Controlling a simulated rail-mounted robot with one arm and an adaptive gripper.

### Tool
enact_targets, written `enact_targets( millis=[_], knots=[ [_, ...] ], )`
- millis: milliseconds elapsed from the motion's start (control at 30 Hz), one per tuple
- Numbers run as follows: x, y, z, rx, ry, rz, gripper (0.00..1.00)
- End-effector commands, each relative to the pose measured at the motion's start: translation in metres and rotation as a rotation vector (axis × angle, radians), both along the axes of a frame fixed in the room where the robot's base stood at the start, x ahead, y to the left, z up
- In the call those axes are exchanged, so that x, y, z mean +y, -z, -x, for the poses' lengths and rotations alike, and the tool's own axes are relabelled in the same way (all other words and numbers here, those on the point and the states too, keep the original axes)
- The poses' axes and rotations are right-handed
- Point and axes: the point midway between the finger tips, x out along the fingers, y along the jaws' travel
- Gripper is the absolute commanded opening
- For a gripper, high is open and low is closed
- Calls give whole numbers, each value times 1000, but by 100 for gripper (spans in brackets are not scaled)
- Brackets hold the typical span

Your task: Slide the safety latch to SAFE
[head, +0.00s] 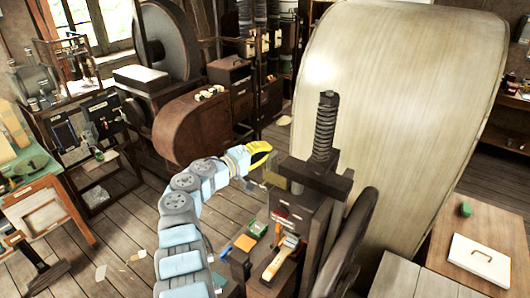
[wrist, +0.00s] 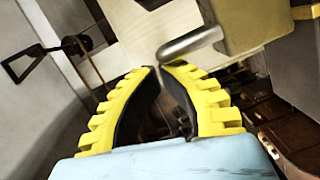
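The press (head: 318,180) stands right of centre in the head view, with an upright dark threaded screw. My gripper (head: 270,148) is just left of the press head, its yellow fingers pointing toward it. In the wrist view my gripper (wrist: 159,69) has its curved fingers' tips nearly together, with nothing visible between them. A bent grey metal rod (wrist: 190,43) juts from an olive-beige block (wrist: 250,22) right by the right fingertip; I cannot tell whether they touch. I cannot tell if this rod is the safety latch, and no SAFE marking is readable.
A large pale curved panel (head: 400,90) fills the space behind the press. A dark wheel (head: 350,240) stands at the press's right side. An orange-handled tool (head: 281,257) and a green box (head: 257,228) lie by its base. A wooden table (head: 485,225) is at right.

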Motion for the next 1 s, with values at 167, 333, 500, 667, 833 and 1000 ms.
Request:
enact_targets(
  millis=[167,333,500,667,833,1000],
  knots=[
    [0,-1,0,0,0,0,0],
    [0,-12,0,-2,0,-1,0],
    [0,-41,0,-5,0,-2,0],
    [0,-70,0,-5,0,-2,0],
    [0,-90,0,-1,0,-1,0],
    [0,-99,0,1,0,1,0]
  ],
)
